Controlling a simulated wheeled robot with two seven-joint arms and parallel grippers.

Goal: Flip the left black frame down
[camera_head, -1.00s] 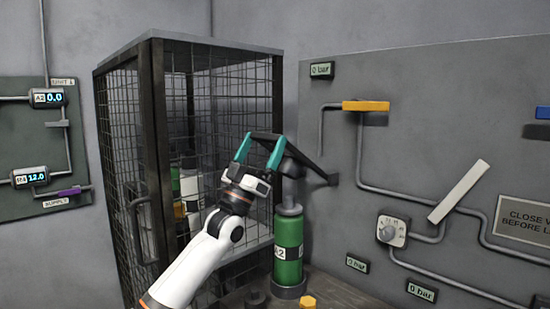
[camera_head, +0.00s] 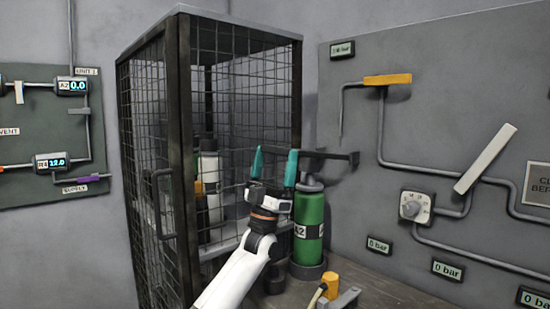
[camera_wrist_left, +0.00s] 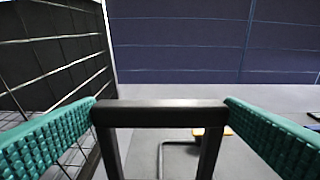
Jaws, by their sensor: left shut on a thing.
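My left gripper (camera_head: 276,163) is shut on the frame's outer end, with a teal finger at each side. In the left wrist view the frame's black crossbar (camera_wrist_left: 165,104) spans between the two textured fingers (camera_wrist_left: 162,115), and its two side arms run away below. Whether the frame touches the cylinder is hidden. My right gripper is not in view.
A wire mesh cage (camera_head: 150,140) with cylinders inside stands close to the left of my gripper. The right wall panel carries pipes, a yellow handle (camera_head: 387,79), a white lever (camera_head: 485,159) and a dial (camera_head: 414,207). A yellow-topped part (camera_head: 330,284) stands low in front.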

